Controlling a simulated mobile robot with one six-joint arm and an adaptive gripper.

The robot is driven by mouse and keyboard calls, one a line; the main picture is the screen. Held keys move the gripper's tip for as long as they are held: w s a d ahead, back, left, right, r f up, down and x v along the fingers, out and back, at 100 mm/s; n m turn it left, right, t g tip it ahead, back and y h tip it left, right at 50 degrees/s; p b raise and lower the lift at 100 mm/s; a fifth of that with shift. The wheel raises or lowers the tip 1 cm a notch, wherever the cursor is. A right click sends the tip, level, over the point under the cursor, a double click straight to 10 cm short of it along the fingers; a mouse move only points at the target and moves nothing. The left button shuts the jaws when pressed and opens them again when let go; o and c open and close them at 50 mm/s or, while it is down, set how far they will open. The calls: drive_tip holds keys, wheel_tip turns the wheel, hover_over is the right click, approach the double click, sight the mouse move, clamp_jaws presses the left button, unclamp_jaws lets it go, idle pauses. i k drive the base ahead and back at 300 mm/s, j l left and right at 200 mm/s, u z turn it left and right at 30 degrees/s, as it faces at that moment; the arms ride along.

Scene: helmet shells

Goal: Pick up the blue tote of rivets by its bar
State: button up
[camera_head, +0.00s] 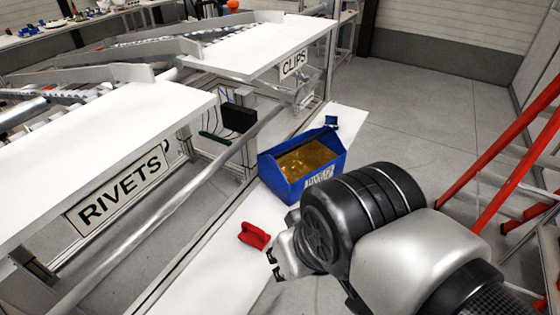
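The blue tote (282,178) stands upright on a white strip beside the workbenches, near the middle of the camera_head view. Gold-brown rivets (306,158) fill its inside.
A red object (254,235) lies on the white strip (213,274) close to my gripper. A small blue object (331,121) is behind the tote. White benches marked RIVETS (120,190) and CLIPS (293,64) stand left. A red ladder (518,150) stands right. Floor behind is clear.

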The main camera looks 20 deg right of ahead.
sight(313, 156)
drive_tip(key=i+l+u, duration=0.1)
drive_tip(key=l+u, duration=0.5)
drive_tip(key=u, duration=0.2)
drive_tip(key=l+u, duration=0.65)
drive_tip(key=u, duration=0.15)
drive_tip(key=k+l, duration=0.1)
drive_tip(key=l, duration=0.25)
drive_tip(key=k+l, duration=0.1)
drive_tip(key=l, duration=0.25)
drive_tip(key=k+l+u, duration=0.1)
drive_tip(key=l, duration=0.3)
drive_tip(key=k+l, duration=0.1)
drive_tip(key=l, duration=0.25)
